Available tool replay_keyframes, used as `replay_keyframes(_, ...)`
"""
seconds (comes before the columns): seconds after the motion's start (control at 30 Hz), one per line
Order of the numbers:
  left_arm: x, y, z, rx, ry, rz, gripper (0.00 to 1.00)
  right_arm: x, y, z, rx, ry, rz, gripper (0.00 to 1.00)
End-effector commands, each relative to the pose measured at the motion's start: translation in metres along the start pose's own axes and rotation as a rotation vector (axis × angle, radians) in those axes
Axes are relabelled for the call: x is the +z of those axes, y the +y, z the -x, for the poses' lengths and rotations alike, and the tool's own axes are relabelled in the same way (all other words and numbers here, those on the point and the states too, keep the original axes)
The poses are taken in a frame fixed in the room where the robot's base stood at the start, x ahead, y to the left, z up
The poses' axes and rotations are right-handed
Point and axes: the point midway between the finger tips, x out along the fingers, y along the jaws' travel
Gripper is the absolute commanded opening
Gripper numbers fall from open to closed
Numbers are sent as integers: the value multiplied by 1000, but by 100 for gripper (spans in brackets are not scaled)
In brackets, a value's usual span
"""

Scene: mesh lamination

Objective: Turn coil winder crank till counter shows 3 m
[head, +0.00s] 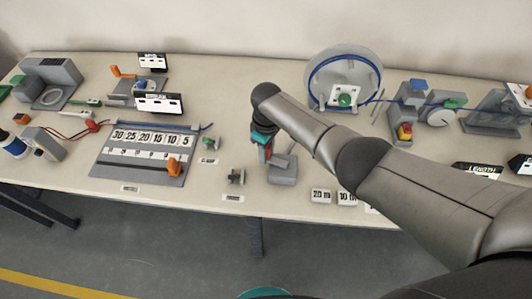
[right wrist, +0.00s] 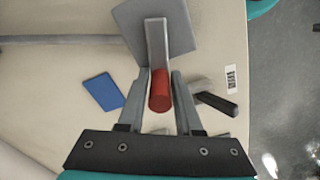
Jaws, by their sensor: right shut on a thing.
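In the right wrist view, my right gripper (right wrist: 160,78) is shut on a red cylindrical grip (right wrist: 160,98) at the end of a grey arm (right wrist: 156,45). In the head view, my right gripper (head: 263,143) hangs by a grey stand (head: 284,170) at the table's front, with a bit of red below it. I cannot tell how far the grip is turned. A dark display marked LENGTH (head: 482,169) is partly hidden by my right arm, and no reading is legible. A clear disc with a blue coil (head: 344,78) stands behind my arm. My left gripper is not in view.
A board with number tiles (head: 145,150) and an orange slider lies left of the gripper. White tiles marked 20 m (head: 320,196) and 10 m sit at the front edge. A blue block (right wrist: 102,92) lies beside the fingers. Grey and green devices stand at the back right.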

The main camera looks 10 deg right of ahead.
Motion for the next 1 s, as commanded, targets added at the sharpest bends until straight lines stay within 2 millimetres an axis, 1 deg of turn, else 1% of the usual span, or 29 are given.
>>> replay_keyframes(0.2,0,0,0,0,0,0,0,1,0,-1,-7,-6,-38,0)
replay_keyframes(0.6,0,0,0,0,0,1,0,1,-1,-1,-8,-6,-41,0)
replay_keyframes(0.63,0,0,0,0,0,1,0,1,-1,-1,-8,-6,-41,37)
replay_keyframes(0.8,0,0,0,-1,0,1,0,0,0,-1,-5,-4,-40,56)
replay_keyframes(1.0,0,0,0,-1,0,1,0,0,1,0,-3,-2,-39,57)
